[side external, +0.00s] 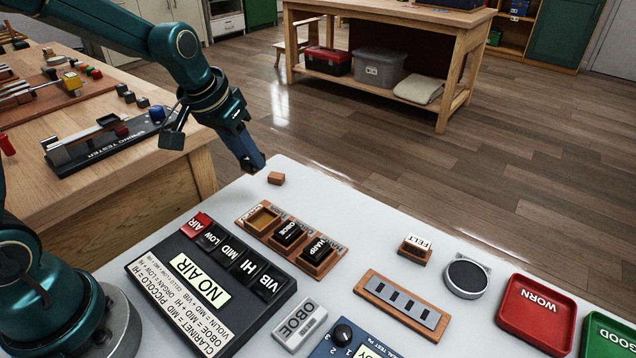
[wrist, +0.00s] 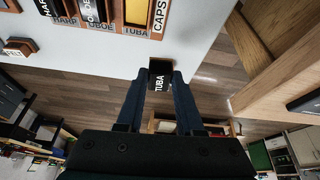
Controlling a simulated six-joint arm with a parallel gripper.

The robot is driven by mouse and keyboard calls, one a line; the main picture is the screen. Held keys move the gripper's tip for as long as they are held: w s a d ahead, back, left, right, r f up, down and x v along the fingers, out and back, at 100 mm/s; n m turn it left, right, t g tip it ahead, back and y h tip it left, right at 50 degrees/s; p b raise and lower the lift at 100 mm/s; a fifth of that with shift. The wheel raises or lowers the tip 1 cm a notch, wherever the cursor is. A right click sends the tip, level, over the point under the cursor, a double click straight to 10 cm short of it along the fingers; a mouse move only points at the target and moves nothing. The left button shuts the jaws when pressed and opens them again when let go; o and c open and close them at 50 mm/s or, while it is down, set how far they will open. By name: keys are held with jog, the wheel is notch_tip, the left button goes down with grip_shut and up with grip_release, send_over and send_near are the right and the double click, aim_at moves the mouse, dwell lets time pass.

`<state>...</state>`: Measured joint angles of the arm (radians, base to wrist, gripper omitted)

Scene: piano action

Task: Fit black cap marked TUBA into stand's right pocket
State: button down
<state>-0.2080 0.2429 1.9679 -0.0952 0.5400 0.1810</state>
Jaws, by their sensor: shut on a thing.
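The black cap marked TUBA (wrist: 159,81) is between the tips of my gripper (wrist: 159,92) in the wrist view, its lettering turned sideways. In the side view my gripper (side external: 257,166) is at the table's far left edge, behind the stand. A small brown block (side external: 276,178) shows by its tips; I cannot tell whether it is part of the cap. The wooden stand (side external: 239,222) holds black caps OBOE (side external: 288,233) and HARP (side external: 317,251). Its pocket labelled TUBA, the right one in the wrist view (wrist: 137,12), is empty; in the side view it is the leftmost.
A black NO AIR panel (side external: 178,291) lies in front of the stand. To its right are a FELT block (side external: 415,249), a slotted wooden strip (side external: 368,303), a round grey-rimmed pad (side external: 467,275) and a red WORN tray (side external: 537,314). White tabletop is clear behind the stand.

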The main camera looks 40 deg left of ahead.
jog(key=shift+m, duration=0.6)
jog(key=shift+s+d+f, duration=0.6)
jog(key=shift+d+f, duration=0.15)
jog(key=shift+f, duration=0.3)
jog(key=shift+s+d+f, duration=0.55)
jog(key=shift+d+f, duration=0.2)
jog(key=shift+f, duration=0.35)
jog(key=shift+s+d+f, duration=0.6)
jog(key=shift+d+f, duration=0.15)
jog(key=shift+f, duration=0.3)
jog(key=shift+f, duration=0.4)
jog(key=shift+c, duration=2.3)
grip_release()
notch_tip(320, 180, up, 7)
